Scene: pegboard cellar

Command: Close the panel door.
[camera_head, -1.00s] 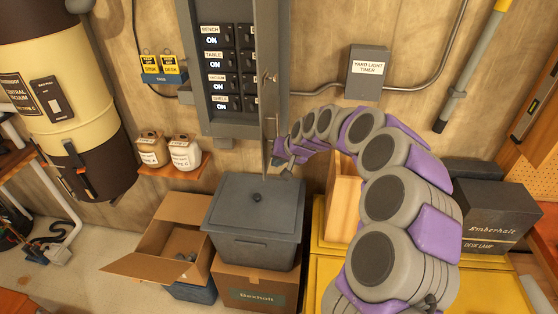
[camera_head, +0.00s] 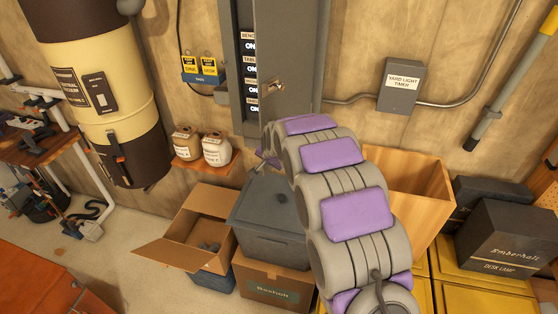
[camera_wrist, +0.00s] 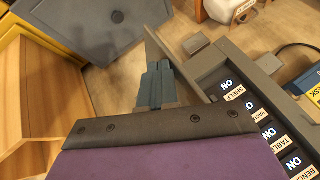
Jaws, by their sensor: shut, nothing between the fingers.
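The grey panel door (camera_head: 288,50) hangs partly open on the breaker panel (camera_head: 246,118) in the head view. It covers the right part of the panel and leaves a strip of "ON" switches showing at the left. A small latch (camera_head: 273,87) is on the door's face. My gripper (camera_head: 256,168) is low by the door's bottom end, partly hidden by my arm. In the wrist view, my gripper (camera_wrist: 158,84) is shut and empty, close to a thin grey door edge (camera_wrist: 161,47). I cannot tell whether it touches.
A grey lidded bin (camera_head: 270,215) stands on a cardboard box below the panel. An open carton (camera_head: 165,252) is to its left. A small shelf (camera_head: 207,166) holds two jars. The timer box (camera_head: 401,86) is on the wall at right, above a wooden box (camera_head: 415,190).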

